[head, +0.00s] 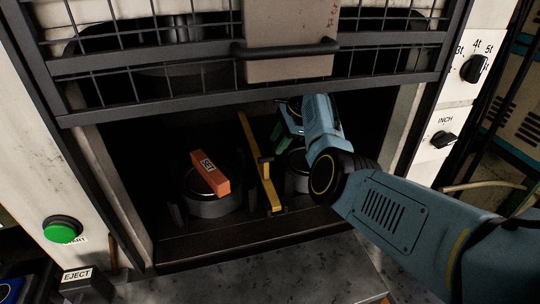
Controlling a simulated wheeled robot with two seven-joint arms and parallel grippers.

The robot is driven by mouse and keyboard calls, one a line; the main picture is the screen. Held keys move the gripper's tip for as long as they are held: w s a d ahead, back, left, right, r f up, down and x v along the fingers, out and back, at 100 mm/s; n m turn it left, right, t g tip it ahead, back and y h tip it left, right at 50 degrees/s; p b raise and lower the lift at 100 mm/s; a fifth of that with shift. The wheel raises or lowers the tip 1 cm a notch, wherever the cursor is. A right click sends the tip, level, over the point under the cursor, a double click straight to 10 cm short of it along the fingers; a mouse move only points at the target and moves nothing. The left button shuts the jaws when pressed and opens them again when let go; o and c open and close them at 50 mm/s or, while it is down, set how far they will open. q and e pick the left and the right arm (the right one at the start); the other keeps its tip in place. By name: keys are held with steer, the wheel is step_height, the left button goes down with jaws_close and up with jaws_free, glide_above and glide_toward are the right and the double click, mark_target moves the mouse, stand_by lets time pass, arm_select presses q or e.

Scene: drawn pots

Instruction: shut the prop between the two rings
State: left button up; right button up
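A yellow bar, which I take to be the prop (269,188), stands slightly tilted in the dark opening of the machine. It is between a left dark ring (213,206) and a right dark ring (297,178). A small crosspiece shows near its middle. My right arm reaches in from the right, and my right gripper (283,122) is inside the opening, right of the yellow bar and above the right ring. My arm covers part of the right ring. My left gripper is out of view.
An orange block marked SET (209,173) lies tilted on the left ring. A raised mesh guard (150,80) with a handle (287,49) hangs above the opening. A green button (62,228) is at left, and black knobs (474,68) are at right.

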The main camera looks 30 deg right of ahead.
mark_target(268, 157)
steer(key=b+x, duration=0.1)
steer(key=x, duration=0.5)
steer(key=shift+f, duration=0.15)
jaws_close()
